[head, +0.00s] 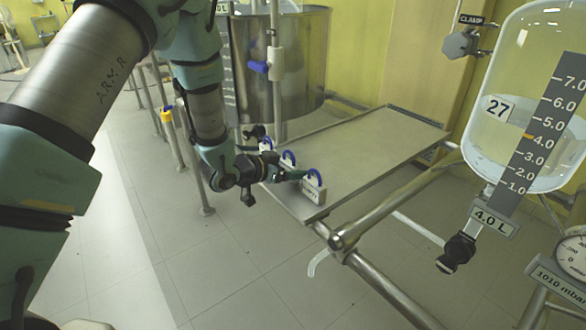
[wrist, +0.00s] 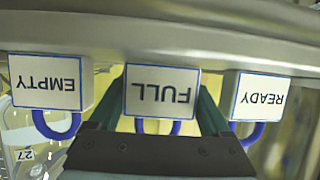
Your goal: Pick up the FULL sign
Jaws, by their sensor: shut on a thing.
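The FULL sign (wrist: 161,92) is a white plate with a blue border and a blue loop. It appears upside down in the middle of the wrist view, against a grey metal edge. My gripper (wrist: 162,112) is shut on the FULL sign, with one dark green finger at each side of it. In the head view my gripper (head: 284,173) is at the front left edge of the metal table, among the blue loops. The lettering is too small to read there, and the gripper partly hides the signs.
The EMPTY sign (wrist: 46,82) and the READY sign (wrist: 261,97) sit close on either side of my fingers. The metal table (head: 365,150) has a bare top. A pipe rail (head: 400,200) and a glass reactor marked 27 (head: 520,110) stand to the right. A steel vessel (head: 305,60) stands behind.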

